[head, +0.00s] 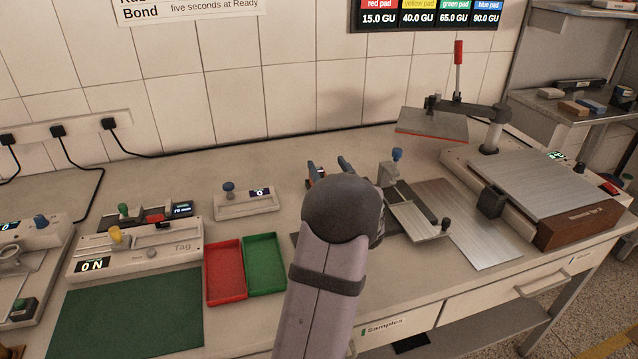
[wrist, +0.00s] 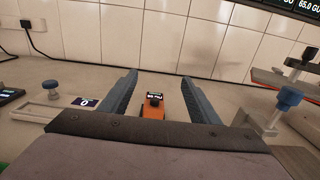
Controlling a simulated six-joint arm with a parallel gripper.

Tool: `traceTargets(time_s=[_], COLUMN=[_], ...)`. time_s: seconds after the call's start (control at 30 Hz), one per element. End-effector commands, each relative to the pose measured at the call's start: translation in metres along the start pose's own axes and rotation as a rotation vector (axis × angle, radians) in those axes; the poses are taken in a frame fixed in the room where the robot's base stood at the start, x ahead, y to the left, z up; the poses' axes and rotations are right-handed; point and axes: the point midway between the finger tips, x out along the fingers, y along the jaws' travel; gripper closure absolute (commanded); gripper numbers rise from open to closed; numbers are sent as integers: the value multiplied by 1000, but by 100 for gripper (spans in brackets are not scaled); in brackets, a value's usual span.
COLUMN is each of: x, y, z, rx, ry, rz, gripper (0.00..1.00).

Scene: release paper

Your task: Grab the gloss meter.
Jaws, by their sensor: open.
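An orange block-shaped device with a small lit dark display and a black knob, which looks like the gloss meter (wrist: 154,108), stands on the bench in the wrist view. It lies between the two blue-grey fingers of my gripper (wrist: 158,77), with a gap on each side. Its near lower part is hidden behind the gripper body. In the head view my gripper (head: 329,166) reaches over the middle of the bench with its fingers apart. My wrist and arm hide most or all of the device there.
Left of my arm are a red tray (head: 225,272), a green tray (head: 264,264) and a small blue-knobbed display unit (head: 246,199). Close on the right stands a blue-knobbed fixture (head: 392,175). Farther right are a metal plate (head: 468,225) and a flat-topped machine (head: 545,185). A tiled wall closes the back.

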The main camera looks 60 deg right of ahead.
Motion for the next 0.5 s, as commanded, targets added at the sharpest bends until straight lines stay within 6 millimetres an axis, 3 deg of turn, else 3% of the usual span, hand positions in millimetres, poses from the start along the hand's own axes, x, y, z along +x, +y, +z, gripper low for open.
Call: traceTargets(time_s=[0.4, 0.5], x=[0, 7], y=[1, 2], z=[-69, -74], rx=[2, -2], ry=[5, -1], rz=[2, 4], gripper=[44, 44])
